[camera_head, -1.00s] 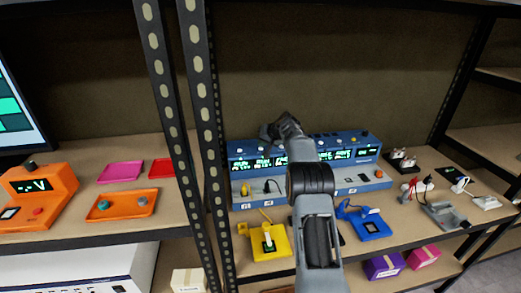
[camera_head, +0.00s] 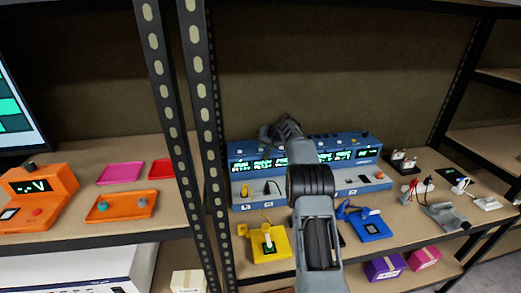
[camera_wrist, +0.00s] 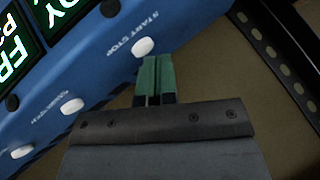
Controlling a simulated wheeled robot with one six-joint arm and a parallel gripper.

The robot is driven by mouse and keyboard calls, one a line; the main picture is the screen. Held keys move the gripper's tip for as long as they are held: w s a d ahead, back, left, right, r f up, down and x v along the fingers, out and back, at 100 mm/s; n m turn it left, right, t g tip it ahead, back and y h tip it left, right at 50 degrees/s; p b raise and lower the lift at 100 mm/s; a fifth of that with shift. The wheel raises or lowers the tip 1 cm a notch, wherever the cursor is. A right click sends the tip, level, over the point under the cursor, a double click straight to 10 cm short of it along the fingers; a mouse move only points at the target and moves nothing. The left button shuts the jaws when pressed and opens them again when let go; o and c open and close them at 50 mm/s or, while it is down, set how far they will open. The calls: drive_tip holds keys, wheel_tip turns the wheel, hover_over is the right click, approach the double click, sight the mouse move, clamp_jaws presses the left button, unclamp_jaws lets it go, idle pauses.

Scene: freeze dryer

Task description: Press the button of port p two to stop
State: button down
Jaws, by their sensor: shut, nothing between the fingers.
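The blue freeze dryer unit (camera_head: 245,152) stands on the shelf, with a row of dark screens with green text. In the wrist view its blue panel (camera_wrist: 100,62) carries screens, black knobs and several white buttons. One white button (camera_wrist: 143,47) has a "START STOP" label beside it. In the head view my gripper (camera_head: 268,132) is over the unit's top left.
Another white button (camera_wrist: 72,105) lies farther along the panel. A perforated black shelf post (camera_head: 200,100) stands left of the unit. In front are a yellow device (camera_head: 268,243) and a blue device (camera_head: 370,226). Plugs and small devices lie to the right.

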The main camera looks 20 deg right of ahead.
drive_tip(key=shift+r, duration=0.45)
drive_tip(key=shift+r+p, duration=0.1)
drive_tip(key=shift+p, duration=0.25)
drive_tip(key=shift+r+p, duration=2.4)
drive_tip(key=shift+r, duration=0.55)
